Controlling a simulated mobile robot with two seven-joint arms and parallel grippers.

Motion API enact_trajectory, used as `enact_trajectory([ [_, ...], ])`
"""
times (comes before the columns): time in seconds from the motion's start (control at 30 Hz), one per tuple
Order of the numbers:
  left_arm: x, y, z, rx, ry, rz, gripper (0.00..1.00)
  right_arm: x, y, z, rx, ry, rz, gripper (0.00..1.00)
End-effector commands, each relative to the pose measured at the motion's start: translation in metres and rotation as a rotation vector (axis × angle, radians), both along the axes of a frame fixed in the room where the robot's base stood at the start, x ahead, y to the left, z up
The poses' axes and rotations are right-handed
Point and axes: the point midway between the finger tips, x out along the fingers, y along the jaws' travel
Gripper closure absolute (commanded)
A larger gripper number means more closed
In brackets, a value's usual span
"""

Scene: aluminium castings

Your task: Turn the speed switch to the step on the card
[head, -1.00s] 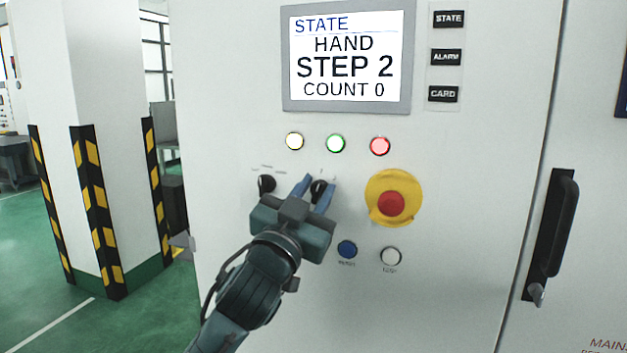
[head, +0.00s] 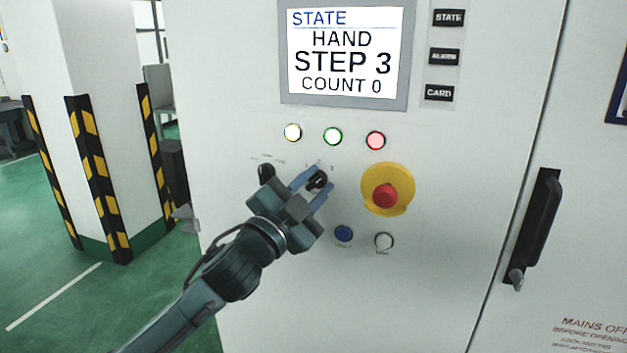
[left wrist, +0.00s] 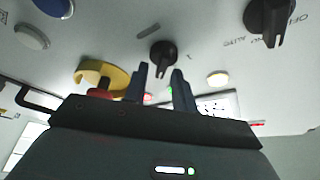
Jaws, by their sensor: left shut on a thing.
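The speed switch (head: 317,180) is a small black knob on the pale cabinet front, with small marks 1, 2 and 3 above it. It also shows in the left wrist view (left wrist: 163,52). My left gripper (head: 320,183) is shut on this knob, one blue finger on each side, and is rolled at a slant. Its fingers also show in the left wrist view (left wrist: 160,72). The display (head: 345,52) reads STATE, HAND, STEP 3, COUNT 0. A black CARD label (head: 439,93) is right of the display; the card's content is not shown. My right gripper is not in view.
A second black knob (head: 265,172) is close left of my gripper. Yellow, green and red lamps sit above. A red emergency button on a yellow base (head: 386,194) is close right. Blue (head: 343,233) and white (head: 384,241) buttons are below. A black door handle (head: 536,225) is farther right.

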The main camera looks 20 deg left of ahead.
Motion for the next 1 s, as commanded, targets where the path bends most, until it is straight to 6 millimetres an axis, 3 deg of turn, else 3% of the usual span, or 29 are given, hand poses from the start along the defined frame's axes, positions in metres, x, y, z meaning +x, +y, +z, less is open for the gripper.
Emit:
enact_trajectory([
  [0.3, 0.000, 0.000, -0.001, 0.002, 0.002, 0.000, 0.96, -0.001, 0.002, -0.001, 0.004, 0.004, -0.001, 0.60],
  [0.33, 0.000, 0.000, -0.001, 0.002, 0.002, 0.000, 0.73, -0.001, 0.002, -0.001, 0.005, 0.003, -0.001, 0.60],
  [0.4, 0.000, 0.000, -0.001, 0.002, 0.002, 0.000, 0.68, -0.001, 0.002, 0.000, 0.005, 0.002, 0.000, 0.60],
  [0.67, -0.001, 0.001, -0.002, 0.001, 0.001, 0.000, 0.68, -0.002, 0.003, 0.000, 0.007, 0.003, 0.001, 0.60],
  [0.83, -0.019, 0.006, -0.009, 0.002, 0.002, 0.000, 0.68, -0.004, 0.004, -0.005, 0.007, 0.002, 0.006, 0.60],
  [1.0, -0.054, 0.018, -0.021, 0.004, 0.004, -0.001, 0.68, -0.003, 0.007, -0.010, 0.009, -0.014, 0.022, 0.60],
])
